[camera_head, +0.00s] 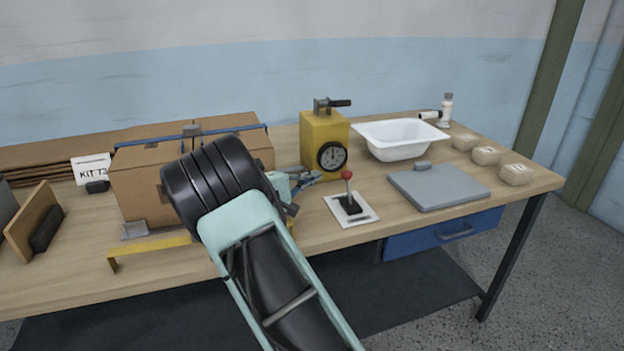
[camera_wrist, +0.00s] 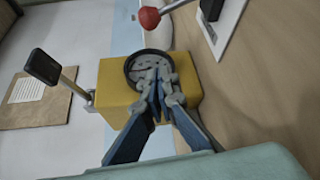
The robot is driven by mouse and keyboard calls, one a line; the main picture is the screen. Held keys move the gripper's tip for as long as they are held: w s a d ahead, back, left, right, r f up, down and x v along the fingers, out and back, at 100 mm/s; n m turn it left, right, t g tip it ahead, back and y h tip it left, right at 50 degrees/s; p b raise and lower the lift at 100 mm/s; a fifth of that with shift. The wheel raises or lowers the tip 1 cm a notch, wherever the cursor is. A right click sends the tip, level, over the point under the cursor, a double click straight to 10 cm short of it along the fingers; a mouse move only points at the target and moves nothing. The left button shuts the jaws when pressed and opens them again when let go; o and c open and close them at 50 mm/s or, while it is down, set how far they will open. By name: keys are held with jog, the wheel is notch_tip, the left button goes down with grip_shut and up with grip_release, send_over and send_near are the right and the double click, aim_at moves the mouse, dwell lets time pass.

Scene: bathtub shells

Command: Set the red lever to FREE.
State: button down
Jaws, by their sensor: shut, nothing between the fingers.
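The red lever (camera_head: 347,186) stands on a white base plate (camera_head: 338,209) near the table's front, with a red ball on a thin shaft above a black block. In the wrist view the red knob (camera_wrist: 150,17) is at the top, with part of the white plate (camera_wrist: 228,14) to its right. Any lettering on the plate, including FREE, is too small to read. My gripper (camera_head: 317,177) is left of the lever, apart from it. In the wrist view my gripper (camera_wrist: 158,92) has its fingertips together and empty, in front of the yellow box's dial.
A yellow box (camera_head: 315,142) with a black dial and top handle stands behind the lever. A grey slab (camera_head: 440,187) lies to the right, a white basin (camera_head: 398,137) behind it. A strapped cardboard box (camera_head: 140,181) stands left. Several wrapped blocks (camera_head: 485,156) sit far right.

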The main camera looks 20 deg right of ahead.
aim_at(348, 184)
jog(key=x, duration=0.6)
jog(key=shift+d, duration=0.1)
jog(key=shift+s+d, duration=0.15)
jog(key=shift+d, duration=0.1)
jog(key=shift+s+d+r, duration=0.1)
jog(key=shift+s+r, duration=0.1)
jog(key=shift+s, duration=0.3)
jog(key=shift+s+d+r, duration=0.1)
jog(key=shift+s+r, duration=0.1)
jog(key=shift+s, duration=0.35)
jog(key=shift+s+d+r, duration=0.1)
jog(key=shift+s, duration=0.5)
jog(key=shift+s+b, duration=0.1)
jog(key=shift+b, duration=0.3)
